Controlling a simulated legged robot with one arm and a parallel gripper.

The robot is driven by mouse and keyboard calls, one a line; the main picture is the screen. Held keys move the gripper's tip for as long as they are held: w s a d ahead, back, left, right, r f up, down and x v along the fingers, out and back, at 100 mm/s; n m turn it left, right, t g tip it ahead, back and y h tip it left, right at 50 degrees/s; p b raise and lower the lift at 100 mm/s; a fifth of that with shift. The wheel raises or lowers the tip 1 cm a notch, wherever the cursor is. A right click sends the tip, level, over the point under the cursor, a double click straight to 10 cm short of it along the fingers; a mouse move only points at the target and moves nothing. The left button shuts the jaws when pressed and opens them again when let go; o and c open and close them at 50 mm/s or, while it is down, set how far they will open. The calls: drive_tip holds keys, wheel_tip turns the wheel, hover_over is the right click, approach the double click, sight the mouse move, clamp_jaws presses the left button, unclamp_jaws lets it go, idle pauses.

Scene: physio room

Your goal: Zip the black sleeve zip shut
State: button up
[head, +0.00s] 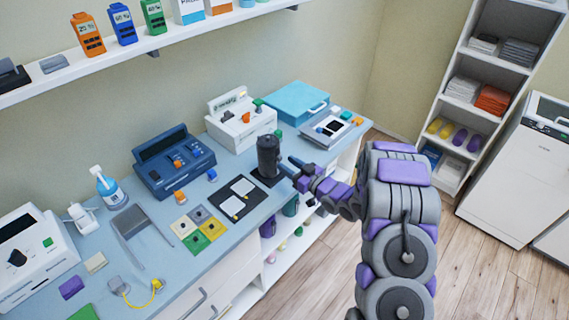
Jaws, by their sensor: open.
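A dark upright cylinder (268,156), which looks like the black sleeve, stands on a dark base on the blue-grey counter. Its zip and pull tab are too small to make out. My gripper (287,168) is just to the right of the sleeve's lower part, its dark fingers open and pointing at it. I cannot tell whether a finger touches the sleeve. My purple and grey arm reaches in from the right and hides part of the counter's front edge.
Dark panels with white cards (237,198) lie left of the sleeve. A blue device (174,162) and a white device (241,122) stand behind. A flat grey device (331,130) and a blue case (296,102) are at the right back. Open shelves lie below the counter.

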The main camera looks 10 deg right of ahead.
sight(279, 158)
drive_tip(key=shift+x, duration=1.2)
clamp_jaws()
